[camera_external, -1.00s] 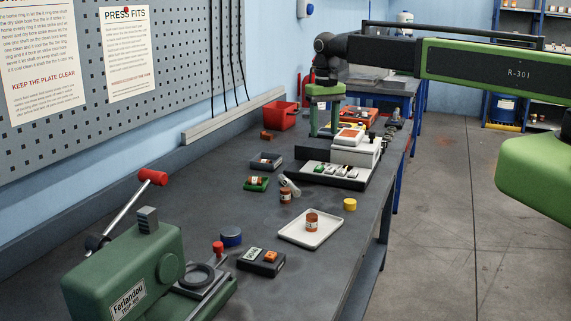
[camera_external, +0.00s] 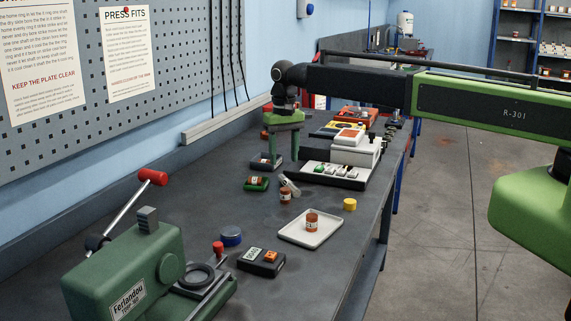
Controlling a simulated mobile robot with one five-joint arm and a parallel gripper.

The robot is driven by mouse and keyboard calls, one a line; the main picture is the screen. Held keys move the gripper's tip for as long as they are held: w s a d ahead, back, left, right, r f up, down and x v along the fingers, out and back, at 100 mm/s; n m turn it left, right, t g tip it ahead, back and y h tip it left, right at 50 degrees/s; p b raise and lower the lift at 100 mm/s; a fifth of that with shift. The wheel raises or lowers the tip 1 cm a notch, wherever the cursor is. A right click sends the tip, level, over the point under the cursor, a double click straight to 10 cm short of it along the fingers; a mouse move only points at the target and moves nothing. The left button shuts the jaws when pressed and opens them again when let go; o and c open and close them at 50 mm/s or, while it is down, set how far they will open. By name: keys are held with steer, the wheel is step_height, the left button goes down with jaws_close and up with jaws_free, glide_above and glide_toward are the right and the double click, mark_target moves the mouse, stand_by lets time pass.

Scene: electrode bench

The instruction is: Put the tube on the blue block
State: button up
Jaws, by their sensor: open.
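The likely tube is a small pale cylinder (camera_external: 290,186), tilted beside a small orange-brown jar (camera_external: 285,197) in the middle of the bench. A dark block (camera_external: 257,166) stands further back with an orange piece on it, partly hidden by my gripper; its colour is hard to tell, and it may be the blue block. A round blue disc (camera_external: 231,237) lies near the press. My gripper (camera_external: 282,157) is open, pointing down over the bench at the dark block, with its left finger in front of it. No object shows between the fingers.
A green block (camera_external: 257,185) with an orange piece, a white tray (camera_external: 300,238) holding a jar, a yellow cylinder (camera_external: 350,204) and a dark labelled block (camera_external: 258,268) are nearer. A white device (camera_external: 355,152) and rack stand right. The green press (camera_external: 130,275) fills the front left.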

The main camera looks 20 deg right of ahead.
mark_target(286, 179)
steer(key=f+b, duration=0.4)
steer(key=f, duration=0.1)
steer(key=f+b, duration=0.2)
steer(key=f, duration=0.1)
steer(key=shift+d, duration=0.35)
steer(key=shift+r, duration=0.2)
jaws_close()
